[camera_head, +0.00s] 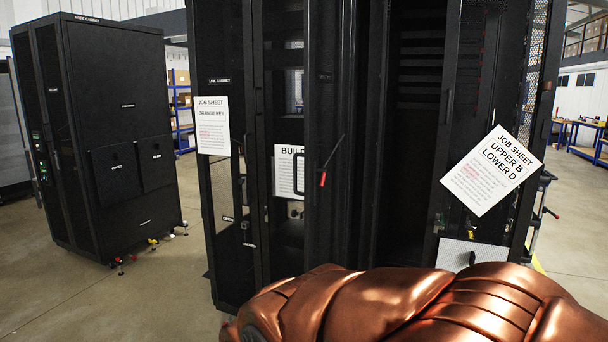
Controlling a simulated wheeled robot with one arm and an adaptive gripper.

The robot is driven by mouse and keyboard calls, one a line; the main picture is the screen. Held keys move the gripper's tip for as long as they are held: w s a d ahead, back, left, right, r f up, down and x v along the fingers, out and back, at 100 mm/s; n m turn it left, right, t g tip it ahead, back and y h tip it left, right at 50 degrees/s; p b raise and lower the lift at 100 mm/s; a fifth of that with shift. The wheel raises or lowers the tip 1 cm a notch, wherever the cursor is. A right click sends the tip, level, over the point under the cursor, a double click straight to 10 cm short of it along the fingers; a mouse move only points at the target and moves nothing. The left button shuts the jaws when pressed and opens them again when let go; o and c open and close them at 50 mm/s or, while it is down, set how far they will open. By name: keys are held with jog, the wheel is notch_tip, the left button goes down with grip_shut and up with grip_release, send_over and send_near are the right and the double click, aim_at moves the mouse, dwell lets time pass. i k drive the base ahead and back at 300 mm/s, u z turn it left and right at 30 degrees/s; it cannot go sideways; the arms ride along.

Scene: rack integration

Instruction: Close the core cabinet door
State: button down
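A tall black cabinet (340,80) fills the middle of the view. The right part shows a dark open interior (410,130). A black door with mesh (503,75) stands at its right side, apparently swung open, with a tilted white sheet (491,171) reading "UPPER B LOWER D". I cannot tell surely which door is the core cabinet's. My copper-coloured arm crosses the bottom; my gripper is not in view.
Another black cabinet (125,120) stands apart at left, with coloured feet parts at its base. A sheet reading "ORANGE KEY" (212,126) and another starting "BUILD" (288,170) hang on the middle cabinet. Bare floor (140,305) lies at front left; a blue bench (580,135) stands far right.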

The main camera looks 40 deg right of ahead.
aim_at(324, 77)
jog(key=u, duration=0.05)
jog(key=i, duration=1.15)
jog(key=z, duration=1.2)
jog(key=i, duration=0.9)
jog(key=z, duration=0.75)
jog(key=k, duration=0.45)
jog(key=u, duration=1.7)
jog(key=i, duration=0.8)
jog(key=z, duration=0.3)
